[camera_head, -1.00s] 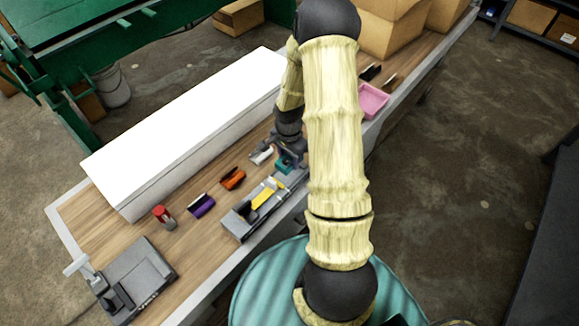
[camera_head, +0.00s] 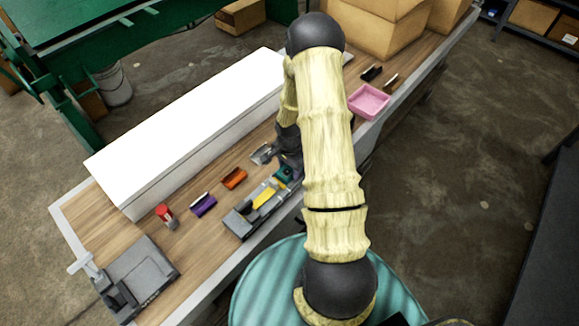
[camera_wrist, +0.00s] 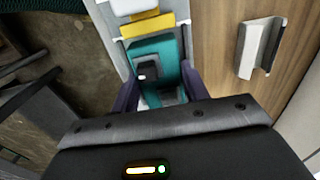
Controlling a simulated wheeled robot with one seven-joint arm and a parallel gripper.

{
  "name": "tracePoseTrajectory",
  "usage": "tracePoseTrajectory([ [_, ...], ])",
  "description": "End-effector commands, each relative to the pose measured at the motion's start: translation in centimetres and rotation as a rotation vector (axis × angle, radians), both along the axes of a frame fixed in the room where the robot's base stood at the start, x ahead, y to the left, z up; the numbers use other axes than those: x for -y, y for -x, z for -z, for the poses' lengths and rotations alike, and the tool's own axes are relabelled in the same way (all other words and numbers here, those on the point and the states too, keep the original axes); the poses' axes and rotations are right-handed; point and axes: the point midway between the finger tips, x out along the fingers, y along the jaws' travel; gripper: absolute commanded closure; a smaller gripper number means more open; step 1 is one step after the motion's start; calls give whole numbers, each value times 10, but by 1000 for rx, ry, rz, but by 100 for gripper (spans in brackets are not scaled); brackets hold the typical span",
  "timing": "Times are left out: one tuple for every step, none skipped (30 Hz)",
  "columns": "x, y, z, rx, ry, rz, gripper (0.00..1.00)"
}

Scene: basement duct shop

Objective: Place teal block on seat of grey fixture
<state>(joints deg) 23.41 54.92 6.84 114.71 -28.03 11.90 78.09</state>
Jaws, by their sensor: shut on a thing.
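The teal block (camera_wrist: 152,49) is between the dark fingers of my gripper (camera_wrist: 160,86) in the wrist view, and the jaws are shut on it. In the head view the teal block (camera_head: 283,174) shows as a small patch, partly hidden by my gripper. The long grey fixture (camera_head: 241,222) lies near the table's front edge, with a yellow piece (camera_head: 265,197) on it. My gripper is at the fixture's right end, with the block over or at that end. I cannot tell whether the block touches the seat.
Purple (camera_head: 203,205) and orange (camera_head: 234,178) pieces, a red-topped cylinder (camera_head: 165,214) and a silver part (camera_head: 263,154) lie behind the fixture. A long white box (camera_head: 190,125) blocks the back. A pink tray (camera_head: 369,101) is at right, a dark grey device (camera_head: 140,278) at left.

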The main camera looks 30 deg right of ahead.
Motion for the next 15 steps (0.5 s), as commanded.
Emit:
tracePoseTrajectory([
  [0,0,0,1,1,0,90],
  [0,0,0,1,0,0,90],
  [0,0,0,0,0,0,90],
  [0,0,1,0,0,0,90],
  [0,0,2,0,0,0,90],
  [0,0,3,0,0,0,90],
  [0,0,3,0,0,-1,53],
  [0,0,3,0,0,-1,47],
  [0,0,2,0,0,-1,39],
  [0,0,2,-1,0,-1,33],
  [0,0,2,-1,0,-1,33],
  [0,0,2,-1,0,-1,33],
  [0,0,2,-1,0,-1,33],
  [0,0,2,-1,0,-1,33],
  [0,0,2,-1,0,-1,33],
])
